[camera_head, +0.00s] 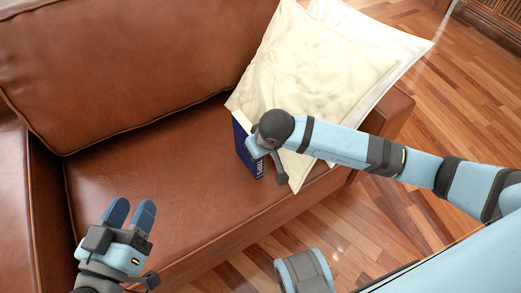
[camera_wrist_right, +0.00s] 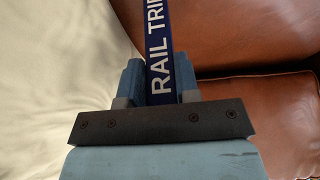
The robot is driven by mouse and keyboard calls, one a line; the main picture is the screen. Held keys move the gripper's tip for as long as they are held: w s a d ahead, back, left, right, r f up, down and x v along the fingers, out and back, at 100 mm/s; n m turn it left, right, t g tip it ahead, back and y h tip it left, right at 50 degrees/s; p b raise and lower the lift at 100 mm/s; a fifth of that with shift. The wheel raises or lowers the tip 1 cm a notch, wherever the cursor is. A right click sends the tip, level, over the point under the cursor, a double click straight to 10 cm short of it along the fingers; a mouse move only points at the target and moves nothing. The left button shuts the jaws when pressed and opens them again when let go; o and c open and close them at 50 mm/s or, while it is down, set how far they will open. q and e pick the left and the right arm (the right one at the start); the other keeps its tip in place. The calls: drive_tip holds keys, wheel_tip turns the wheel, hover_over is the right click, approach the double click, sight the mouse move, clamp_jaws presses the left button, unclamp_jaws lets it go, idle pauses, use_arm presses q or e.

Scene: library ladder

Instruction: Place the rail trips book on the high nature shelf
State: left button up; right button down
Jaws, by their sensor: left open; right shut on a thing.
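The rail trips book (camera_head: 241,146) is dark blue and upright at the front of the brown sofa seat, beside the cream cushion. In the right wrist view its spine (camera_wrist_right: 159,60) reads "RAIL TRI" in white letters. My right gripper (camera_wrist_right: 160,82) is shut on the book, one finger on each side of the spine. In the head view my right wrist hides much of the book and the fingers. I cannot tell whether the book still touches the seat. My left gripper (camera_head: 130,214) is open and empty, low at the left before the sofa. No nature shelf shows.
The brown leather sofa (camera_head: 130,185) fills the left and middle. A cream cushion (camera_head: 310,75) leans on its right end, close to the book and my right arm. Wood floor (camera_head: 450,110) is open at the right. A wooden furniture edge (camera_head: 492,22) shows at the top right.

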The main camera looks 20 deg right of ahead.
drive_tip(key=c, duration=1.3)
unclamp_jaws()
drive_tip(key=shift+f, duration=0.15)
drive_tip(key=o, duration=0.5)
drive_tip(key=shift+c, duration=0.2)
